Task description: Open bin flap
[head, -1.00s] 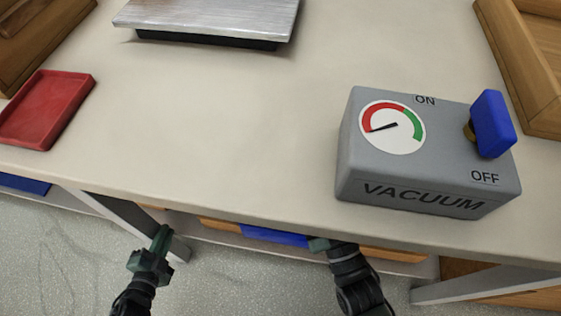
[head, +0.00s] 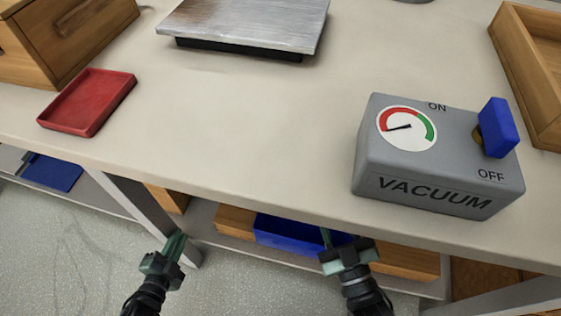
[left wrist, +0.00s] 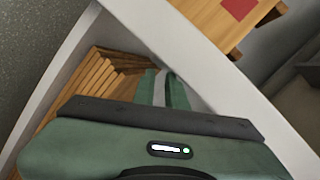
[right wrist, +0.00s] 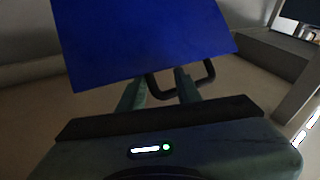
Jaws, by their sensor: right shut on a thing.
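A blue bin (head: 279,231) sits under the bench, between wooden parts, and shows below the bench's front edge. Its flat blue flap (right wrist: 145,40) fills the upper part of the right wrist view, tilted, with a black loop handle (right wrist: 207,79) at its lower edge. My right gripper (head: 327,238) is shut on the handle, in front of the bin; its fingers (right wrist: 158,90) straddle part of the handle. My left gripper (head: 175,245) is empty near the grey bench leg. Its fingers (left wrist: 161,88) are slightly apart with nothing between them.
The bench top (head: 230,140) overhangs the bin. On it are a grey vacuum box (head: 438,165) with a blue knob, a red tray (head: 88,103), a metal plate (head: 245,22) and wooden boxes. A grey bench leg (head: 145,210) stands beside my left gripper.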

